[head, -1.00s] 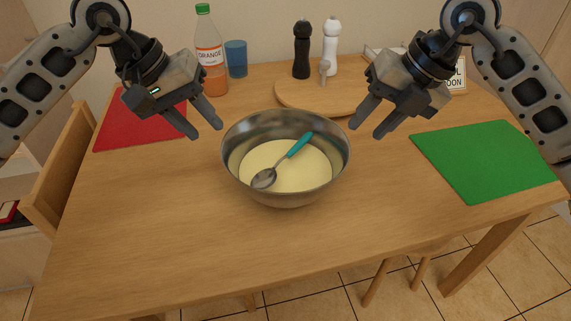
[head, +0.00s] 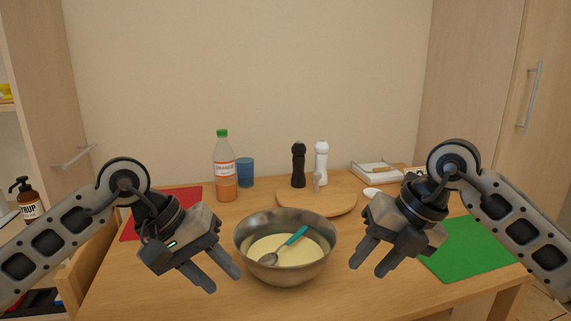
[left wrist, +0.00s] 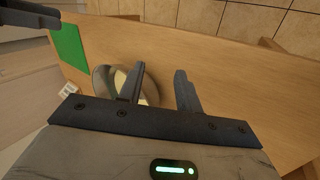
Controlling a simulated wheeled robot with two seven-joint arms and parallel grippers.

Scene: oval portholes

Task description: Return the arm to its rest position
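My left gripper (head: 226,280) is open and empty, in front of and to the left of the steel bowl (head: 249,262) in the head view. Its two fingers also show apart in the left wrist view (left wrist: 156,92), with the bowl (left wrist: 103,82) partly hidden behind one finger. My right gripper (head: 368,262) is open and empty, to the right of the bowl. Both grippers look apart from the bowl. The bowl holds a pale yellow mixture, and a spoon with a teal handle (head: 291,241) leans in it.
An orange bottle (head: 224,170) and blue cup (head: 245,172) stand at the back left. A round board (head: 330,205) with dark (head: 298,165) and white (head: 321,163) mills is behind the bowl. A red mat (head: 180,196) lies left, a green mat (head: 468,250) right.

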